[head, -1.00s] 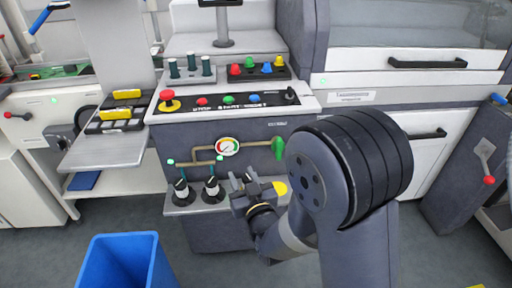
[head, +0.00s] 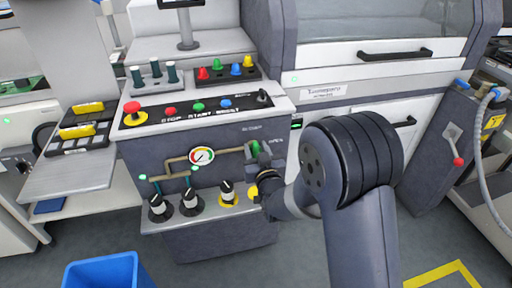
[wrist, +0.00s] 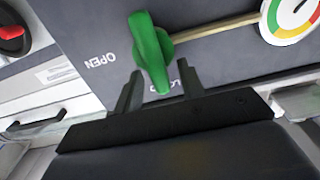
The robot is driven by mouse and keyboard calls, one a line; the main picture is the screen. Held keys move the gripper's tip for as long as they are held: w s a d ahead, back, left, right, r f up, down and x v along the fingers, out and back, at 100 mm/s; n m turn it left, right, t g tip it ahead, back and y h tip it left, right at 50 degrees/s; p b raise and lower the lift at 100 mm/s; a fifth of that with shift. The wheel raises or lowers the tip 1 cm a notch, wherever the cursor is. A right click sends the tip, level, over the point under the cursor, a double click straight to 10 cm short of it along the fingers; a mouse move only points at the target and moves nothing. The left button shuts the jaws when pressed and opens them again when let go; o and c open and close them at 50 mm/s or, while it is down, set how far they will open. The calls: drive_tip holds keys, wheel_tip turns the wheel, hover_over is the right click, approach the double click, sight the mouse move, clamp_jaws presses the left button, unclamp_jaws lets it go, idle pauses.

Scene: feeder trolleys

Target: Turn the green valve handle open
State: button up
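The green valve handle (head: 254,147) sits at the right end of a brass pipe on the machine's grey front panel. My gripper (head: 266,160) is right in front of it and partly covers it. In the wrist view the green handle (wrist: 152,55) points down between the two dark fingers of my gripper (wrist: 159,72). A finger stands on each side of the handle's lower end, with visible gaps, so the gripper looks open. An OPEN label (wrist: 101,60) lies left of the handle in the wrist view. Another label behind the handle's tip is partly hidden.
A round gauge (head: 202,156) sits on the pipe left of the valve. Several black and white knobs (head: 190,202) stand on a ledge below. A red emergency button (head: 134,112) is on the console above. A blue bin (head: 100,272) is on the floor at lower left.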

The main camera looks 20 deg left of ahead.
drive_tip(key=shift+w+a, duration=0.25)
drive_tip(key=shift+w, duration=0.05)
drive_tip(key=shift+s+f, duration=0.1)
drive_tip(key=shift+f, duration=0.05)
clamp_jaws()
